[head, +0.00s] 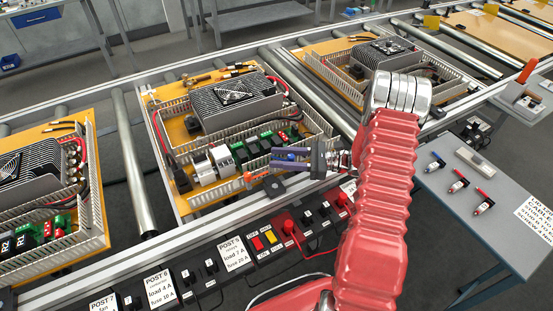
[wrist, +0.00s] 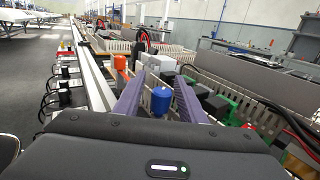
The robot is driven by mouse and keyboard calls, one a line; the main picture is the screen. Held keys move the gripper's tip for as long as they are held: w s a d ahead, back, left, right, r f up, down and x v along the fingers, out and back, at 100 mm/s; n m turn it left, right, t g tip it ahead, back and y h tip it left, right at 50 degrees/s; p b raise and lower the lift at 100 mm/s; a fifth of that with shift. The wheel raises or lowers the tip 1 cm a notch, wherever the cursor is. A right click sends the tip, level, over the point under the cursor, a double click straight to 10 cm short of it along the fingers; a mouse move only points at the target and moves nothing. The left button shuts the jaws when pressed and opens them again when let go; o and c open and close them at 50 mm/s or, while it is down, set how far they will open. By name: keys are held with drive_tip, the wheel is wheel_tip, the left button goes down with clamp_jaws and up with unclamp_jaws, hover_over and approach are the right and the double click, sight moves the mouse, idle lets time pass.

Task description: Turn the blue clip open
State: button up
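The blue clip (wrist: 161,99) shows in the wrist view as a small upright blue knob between the two purple fingers of my gripper (wrist: 160,82). A gap shows on both sides of it, so the fingers are open around it and not visibly touching it. In the head view my gripper (head: 273,157) reaches from the right over the front edge of the middle orange panel (head: 200,205). The blue clip (head: 291,157) shows there as a small blue spot between the fingers, partly hidden by them.
An orange clip (head: 248,178) sits on the duct left of my gripper; it also shows in the wrist view (wrist: 120,63). Green terminal blocks (head: 265,143) and the grey heatsink unit (head: 235,100) stand behind. A switch strip (head: 270,240) runs along the front.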

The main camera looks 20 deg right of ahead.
drive_tip(key=v, duration=1.3)
drive_tip(key=shift+s+d, duration=0.1)
drive_tip(key=shift+c, duration=0.2)
drive_tip(key=shift+r, duration=0.15)
drive_tip(key=shift+c, duration=1.4)
drive_tip(key=a+r+n+g, duration=0.1)
drive_tip(key=a, duration=0.1)
drive_tip(key=a+r+n+g, duration=0.1)
drive_tip(key=a+r, duration=0.1)
drive_tip(key=a+r+n+g+h, duration=0.1)
drive_tip(key=a+r+g, duration=0.1)
drive_tip(key=shift+s+a+n, duration=0.1)
drive_tip(key=shift+a+n, duration=0.1)
drive_tip(key=shift+n, duration=0.2)
clamp_jaws()
drive_tip(key=s+a+r+n+g+h, duration=0.5)
drive_tip(key=s+a+r+n+h, duration=0.5)
drive_tip(key=a, duration=0.3)
drive_tip(key=s+a+r+n+t+h, duration=0.3)
drive_tip(key=s+r+n+t+h, duration=0.2)
drive_tip(key=s+r+n, duration=0.3)
drive_tip(key=shift+s+r+n+t, duration=0.2)
drive_tip(key=shift+r+n+t, duration=0.05)
drive_tip(key=shift+n+t, duration=0.5)
